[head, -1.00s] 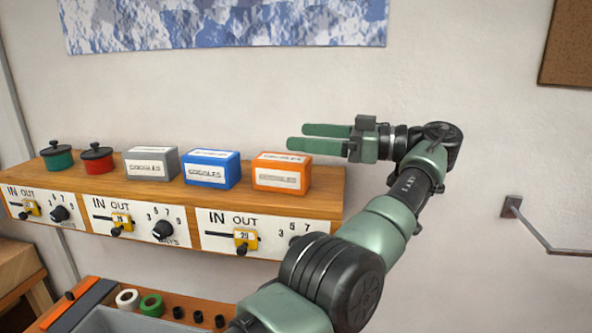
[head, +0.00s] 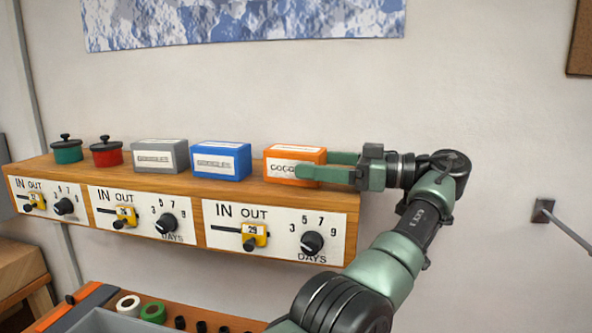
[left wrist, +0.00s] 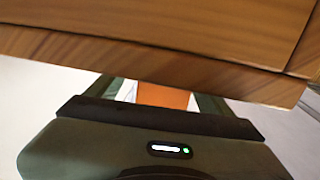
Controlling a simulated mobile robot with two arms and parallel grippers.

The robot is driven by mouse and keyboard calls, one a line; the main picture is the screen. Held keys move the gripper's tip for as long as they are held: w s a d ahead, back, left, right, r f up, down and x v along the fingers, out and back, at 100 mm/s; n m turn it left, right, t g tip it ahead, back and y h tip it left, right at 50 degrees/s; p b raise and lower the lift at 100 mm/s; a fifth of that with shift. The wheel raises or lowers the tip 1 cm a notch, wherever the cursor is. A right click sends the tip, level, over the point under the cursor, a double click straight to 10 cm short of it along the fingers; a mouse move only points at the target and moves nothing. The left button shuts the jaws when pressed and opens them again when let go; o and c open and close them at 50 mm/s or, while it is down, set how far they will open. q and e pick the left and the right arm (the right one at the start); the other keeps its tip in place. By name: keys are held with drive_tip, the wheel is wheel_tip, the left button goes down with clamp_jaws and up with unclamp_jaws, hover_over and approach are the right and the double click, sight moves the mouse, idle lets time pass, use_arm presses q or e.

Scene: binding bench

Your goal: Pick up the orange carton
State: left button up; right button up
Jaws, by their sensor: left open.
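The orange carton (head: 279,158) has white labels on its top and front. It stands at the right end of the row on the wooden shelf. My left gripper (head: 308,163) reaches in from the right at carton height and is open. One finger lies across the carton's front and partly covers its label; the other runs behind it, its tip hidden. I cannot tell whether either finger touches it. In the left wrist view, part of the orange carton (left wrist: 163,96) shows between the two fingers. My right gripper is not in view.
A blue carton (head: 221,161) stands left of the orange one with a small gap. Further left are a grey carton (head: 160,157), a red pot (head: 106,154) and a green pot (head: 67,151). The wooden shelf (head: 335,198) carries dial panels below. The wall is close behind.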

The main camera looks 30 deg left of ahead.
sight(287, 157)
use_arm(q)
drive_tip(key=shift+s+a, duration=0.1)
drive_tip(key=shift+a, duration=0.45)
drive_tip(key=shift+s+a+r+p, duration=0.25)
drive_tip(key=shift+a+p, duration=0.1)
drive_tip(key=shift+a, duration=0.25)
drive_tip(key=a, duration=0.1)
drive_tip(key=a+p, duration=0.1)
drive_tip(key=a, duration=0.1)
drive_tip(key=shift+s+r, duration=0.25)
drive_tip(key=shift+s, duration=0.05)
drive_tip(key=shift+s+a+f, duration=0.1)
drive_tip(key=shift+a, duration=0.35)
drive_tip(key=shift+d, duration=0.1)
drive_tip(key=c, duration=1.6)
